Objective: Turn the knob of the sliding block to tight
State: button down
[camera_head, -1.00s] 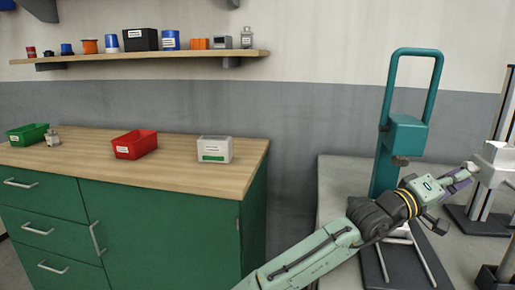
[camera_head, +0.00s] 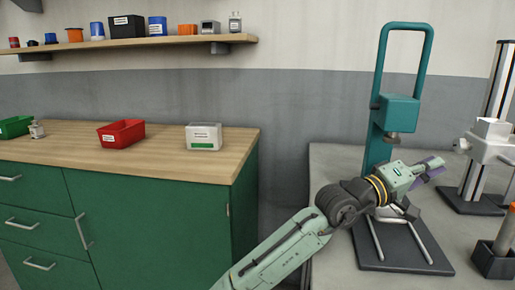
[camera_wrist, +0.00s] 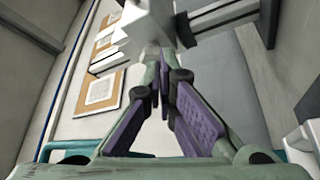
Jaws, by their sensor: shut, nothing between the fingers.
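The sliding block (camera_head: 492,148) is a pale grey-white block on an upright rail at the right of the head view. Its small pale knob (camera_head: 461,145) sticks out to the left. My gripper (camera_head: 438,167), with purple finger pads, is just below and left of the knob, with a visible gap in the picture. In the wrist view my gripper (camera_wrist: 164,82) is shut and empty, its fingers converging. Any mark for tight or loose is not readable.
A teal press-like frame (camera_head: 398,110) stands behind my arm on the grey table (camera_head: 335,180). A dark holder (camera_head: 493,262) is at the front right. A wooden counter (camera_head: 170,160) with a red bin (camera_head: 122,134) and a white box (camera_head: 203,137) is at the left.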

aim_at(460, 145)
notch_tip(460, 145, up, 5)
jog(key=a+n+y+p, duration=0.25)
jog(key=n+p, duration=0.35)
jog(key=p, duration=0.9)
jog(key=shift+t+y, duration=0.25)
jog(key=shift+t, duration=0.05)
jog(key=d+p, duration=0.1)
jog(key=d, duration=0.1)
jog(key=s+d+p, duration=0.1)
jog(key=d, duration=0.2)
jog(key=d+p, duration=0.1)
jog(key=d, duration=0.1)
jog(key=shift+s+d+f, duration=0.2)
jog(key=shift+d+f, duration=0.1)
jog(key=shift+w, duration=0.15)
jog(key=shift+f, duration=0.2)
jog(key=shift+f, duration=0.45)
